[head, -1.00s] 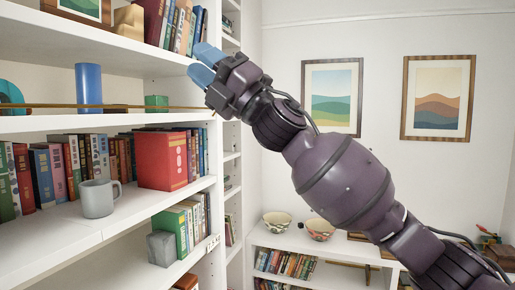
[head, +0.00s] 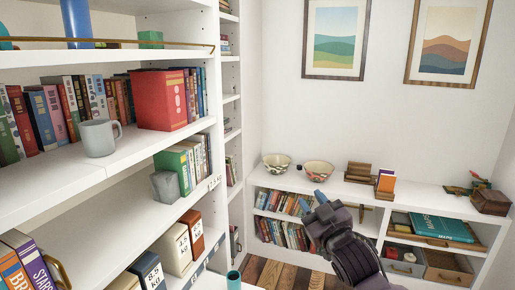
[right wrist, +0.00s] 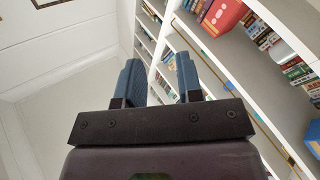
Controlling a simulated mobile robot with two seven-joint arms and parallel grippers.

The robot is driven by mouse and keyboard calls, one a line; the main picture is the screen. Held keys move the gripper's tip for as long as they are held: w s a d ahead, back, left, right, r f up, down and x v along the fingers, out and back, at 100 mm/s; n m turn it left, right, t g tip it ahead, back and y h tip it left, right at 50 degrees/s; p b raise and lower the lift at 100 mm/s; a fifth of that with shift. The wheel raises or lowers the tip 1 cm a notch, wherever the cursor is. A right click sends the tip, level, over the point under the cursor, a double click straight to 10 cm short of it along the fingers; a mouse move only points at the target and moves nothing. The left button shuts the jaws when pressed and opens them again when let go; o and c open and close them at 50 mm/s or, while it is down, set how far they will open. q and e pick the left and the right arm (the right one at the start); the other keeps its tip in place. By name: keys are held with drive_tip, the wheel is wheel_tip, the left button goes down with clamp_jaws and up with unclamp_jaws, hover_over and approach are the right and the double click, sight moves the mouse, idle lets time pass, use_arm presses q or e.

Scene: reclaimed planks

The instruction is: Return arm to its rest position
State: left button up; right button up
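My right gripper (head: 312,203) is low in the middle of the head view, in front of the low white bookcase and apart from the tall shelves. Its blue fingers point up and to the left. In the right wrist view the two blue fingers (right wrist: 158,80) stand apart with nothing between them, so it is open and empty. My left gripper is in neither view.
Tall white shelves (head: 60,200) fill the left, with a grey mug (head: 99,138), a red book box (head: 160,100) and several books. A low bookcase (head: 335,190) with two bowls (head: 318,170) stands at the back. Open space lies between them above the plank floor (head: 270,274).

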drive_tip(key=s+d+f+m+g+h, duration=0.1)
drive_tip(key=s+d+f+m+h, duration=0.2)
drive_tip(key=f, duration=0.4)
drive_tip(key=s+d+f+m+g, duration=0.1)
drive_tip(key=s+d+f, duration=0.3)
drive_tip(key=s+f, duration=0.25)
drive_tip(key=s+d+f+m+g+h, duration=0.1)
drive_tip(key=s+d+f+g+h, duration=0.2)
drive_tip(key=f, duration=0.5)
drive_tip(key=s+d+f+m+g, duration=0.1)
drive_tip(key=s+d+f, duration=0.1)
drive_tip(key=s+f, duration=0.5)
drive_tip(key=s+d+f+m+g+h, duration=0.1)
drive_tip(key=s+d+f, duration=0.1)
drive_tip(key=s+f, duration=0.5)
drive_tip(key=s, duration=0.4)
drive_tip(key=shift+s+d+f+m+g, duration=0.15)
drive_tip(key=shift+s+d+m+g, duration=0.15)
drive_tip(key=shift+d+g, duration=0.1)
